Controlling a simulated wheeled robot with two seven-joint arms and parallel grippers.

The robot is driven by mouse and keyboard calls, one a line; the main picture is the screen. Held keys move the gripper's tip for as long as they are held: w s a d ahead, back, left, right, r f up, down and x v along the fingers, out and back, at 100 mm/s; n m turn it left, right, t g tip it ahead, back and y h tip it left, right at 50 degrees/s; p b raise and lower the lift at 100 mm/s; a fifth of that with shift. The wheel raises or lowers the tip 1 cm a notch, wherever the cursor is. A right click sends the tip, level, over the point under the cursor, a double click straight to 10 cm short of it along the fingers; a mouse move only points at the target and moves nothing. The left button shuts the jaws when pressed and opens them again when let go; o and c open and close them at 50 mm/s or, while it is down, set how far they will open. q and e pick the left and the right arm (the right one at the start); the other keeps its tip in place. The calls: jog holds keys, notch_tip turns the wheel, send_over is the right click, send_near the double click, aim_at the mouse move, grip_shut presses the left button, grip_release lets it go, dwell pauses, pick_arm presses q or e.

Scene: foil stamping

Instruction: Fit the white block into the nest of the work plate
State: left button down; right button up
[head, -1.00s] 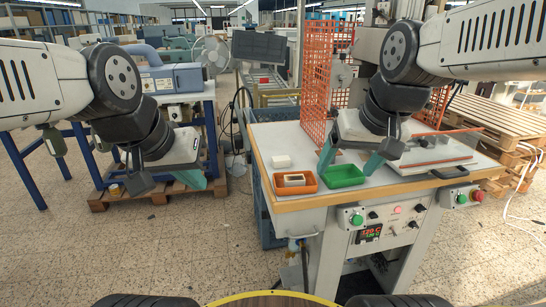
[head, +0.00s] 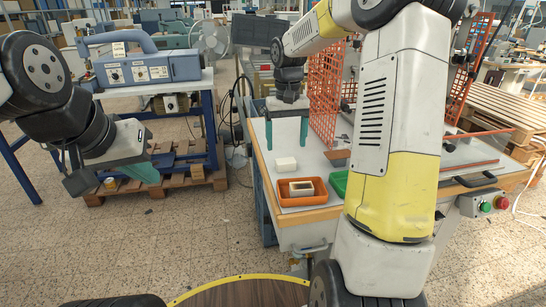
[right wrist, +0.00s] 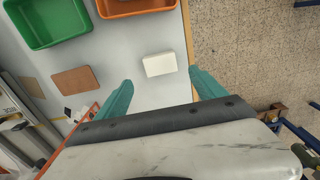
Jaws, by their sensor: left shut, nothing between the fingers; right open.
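The white block (head: 286,165) lies flat on the grey bench top, behind the orange tray. My right gripper (head: 287,140) is open behind and above the block, its teal fingers pointing down. In the right wrist view the white block (right wrist: 160,64) lies just beyond the gap between the fingertips (right wrist: 161,77), with nothing held. My left gripper (head: 113,180) is shut and empty, out over the floor on the left. My right arm hides much of the bench's right part in the head view, and I cannot make out the work plate's nest.
The orange tray (head: 310,199) holds a pale block-like piece. The green tray (head: 340,176) is beside it, partly behind my arm. A flat brown piece (right wrist: 75,81) lies on the bench. An orange mesh guard (head: 325,95) stands near the right gripper.

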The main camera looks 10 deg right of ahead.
aim_at(285, 160)
notch_tip(285, 160, down, 6)
jog(key=shift+a+r, duration=0.1)
jog(key=shift+a, duration=0.05)
jog(key=c, duration=1.5)
